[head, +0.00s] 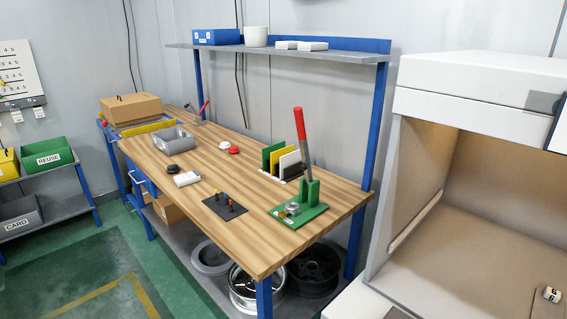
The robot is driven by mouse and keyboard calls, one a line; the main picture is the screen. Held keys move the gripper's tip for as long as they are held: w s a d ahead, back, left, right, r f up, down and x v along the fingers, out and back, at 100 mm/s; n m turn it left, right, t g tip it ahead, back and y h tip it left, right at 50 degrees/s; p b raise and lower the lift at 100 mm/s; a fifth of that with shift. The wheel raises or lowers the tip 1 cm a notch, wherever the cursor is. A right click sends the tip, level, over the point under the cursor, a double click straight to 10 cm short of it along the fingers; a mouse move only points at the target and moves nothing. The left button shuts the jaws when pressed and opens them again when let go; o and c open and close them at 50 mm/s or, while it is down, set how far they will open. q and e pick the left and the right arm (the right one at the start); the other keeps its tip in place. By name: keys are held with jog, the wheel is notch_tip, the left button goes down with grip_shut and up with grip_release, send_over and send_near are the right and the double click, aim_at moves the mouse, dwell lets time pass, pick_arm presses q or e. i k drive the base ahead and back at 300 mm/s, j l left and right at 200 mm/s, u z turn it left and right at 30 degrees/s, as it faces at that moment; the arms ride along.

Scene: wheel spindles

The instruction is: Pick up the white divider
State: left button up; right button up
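The white divider (288,162) stands upright in a small rack on the right part of the wooden workbench (222,180). It is in a row with a green divider (268,151) and a yellow divider (277,158) behind it, to the left. A dark divider (294,170) stands at the row's right end and partly hides the white one. The lower edges in the rack are hard to make out. Neither of my grippers is in view.
A green-based press (299,214) with a tall red-handled lever (300,124) stands just right of the dividers. A black pad with small pegs (224,206) lies in front. A grey bin (174,141) is at the left. A shelf (280,51) spans above.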

aim_at(286, 161)
jog(key=j+z, duration=0.1)
jog(key=z, duration=0.3)
jog(key=i+j+z, duration=0.2)
jog(key=j, duration=0.15)
jog(key=i+j+z, duration=0.2)
jog(key=j, duration=0.15)
jog(key=j+z, duration=0.15)
jog(key=j, duration=0.25)
jog(key=i+j+z, duration=0.2)
jog(key=j, duration=0.2)
jog(key=k, duration=0.1)
